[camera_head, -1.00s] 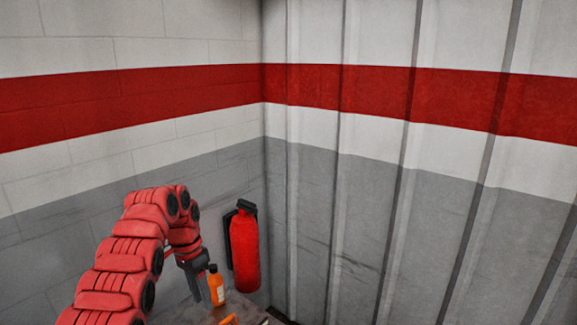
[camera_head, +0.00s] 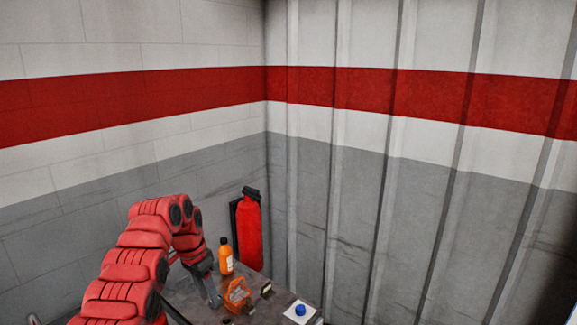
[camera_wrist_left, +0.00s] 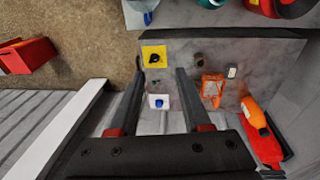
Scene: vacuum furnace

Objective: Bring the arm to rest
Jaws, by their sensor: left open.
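My left arm, red and segmented, reaches in from the left in the head view. My left gripper (camera_head: 210,296) is over the worktable (camera_head: 273,306), left of the orange bottle (camera_head: 226,257). In the left wrist view the two fingers of my left gripper (camera_wrist_left: 160,80) stand apart with nothing held between them. The tabletop (camera_wrist_left: 215,55) lies beyond the fingers.
An orange item (camera_head: 237,294) and a white plate with a blue knob (camera_head: 300,311) are on the table. A yellow plate with a black knob (camera_wrist_left: 154,57) shows in the wrist view. A red extinguisher (camera_head: 248,230) hangs in the wall corner.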

